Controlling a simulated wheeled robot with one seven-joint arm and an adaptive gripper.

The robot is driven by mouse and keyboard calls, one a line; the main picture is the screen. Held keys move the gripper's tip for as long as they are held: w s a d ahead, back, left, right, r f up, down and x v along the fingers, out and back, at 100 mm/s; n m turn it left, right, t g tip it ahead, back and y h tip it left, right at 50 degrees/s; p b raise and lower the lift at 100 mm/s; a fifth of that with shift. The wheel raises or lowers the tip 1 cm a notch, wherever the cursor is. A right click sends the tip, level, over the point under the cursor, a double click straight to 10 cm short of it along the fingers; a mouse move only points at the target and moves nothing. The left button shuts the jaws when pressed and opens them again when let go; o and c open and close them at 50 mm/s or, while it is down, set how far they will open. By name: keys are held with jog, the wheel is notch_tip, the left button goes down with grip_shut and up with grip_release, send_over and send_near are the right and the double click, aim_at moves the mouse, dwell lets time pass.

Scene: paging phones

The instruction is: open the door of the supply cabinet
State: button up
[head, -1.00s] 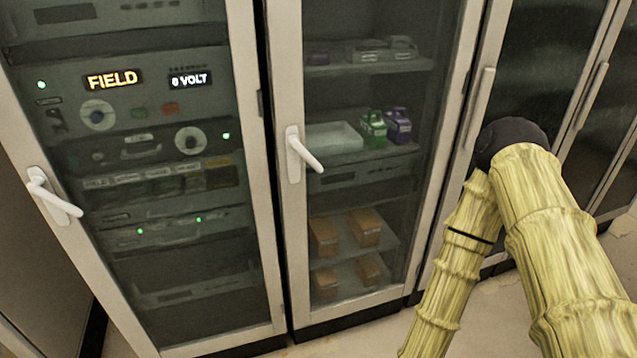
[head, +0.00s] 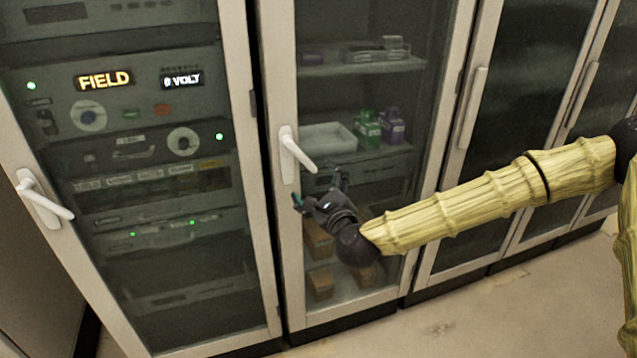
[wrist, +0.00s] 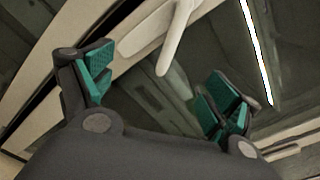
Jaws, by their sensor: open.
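The supply cabinet is the middle cabinet, with a pale frame and a glass door (head: 375,85) that is shut. Boxes and bottles show on shelves behind the glass. Its white lever handle (head: 296,150) is on the left side of the door and tilts down to the right. My gripper (head: 321,190) is open and empty, just below the handle in the head view. In the wrist view the handle (wrist: 176,40) comes down from the top, its tip between and beyond my two green-padded fingers. I see no contact between them.
An equipment rack (head: 140,170) with lit panels and its own white handle (head: 42,200) stands left. More dark-glass cabinets (head: 525,90) with vertical handles stand right. The floor (head: 480,300) in front is clear.

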aim_at(307, 163)
jog(key=shift+d+r+p+x, duration=0.1)
jog(key=shift+r+p+x, duration=0.1)
jog(key=shift+x, duration=0.8)
jog(key=shift+d+r+p+x, duration=0.15)
jog(key=shift+r+x, duration=0.1)
jog(key=shift+x, duration=0.8)
jog(key=shift+d+r+p+x, duration=0.1)
jog(key=shift+r+p+x, duration=0.1)
jog(key=shift+x, duration=0.8)
jog(key=shift+b+x, duration=0.5)
jog(key=shift+x, duration=0.35)
jog(key=shift+b+x, duration=0.45)
jog(key=shift+x, duration=0.9)
grip_shut()
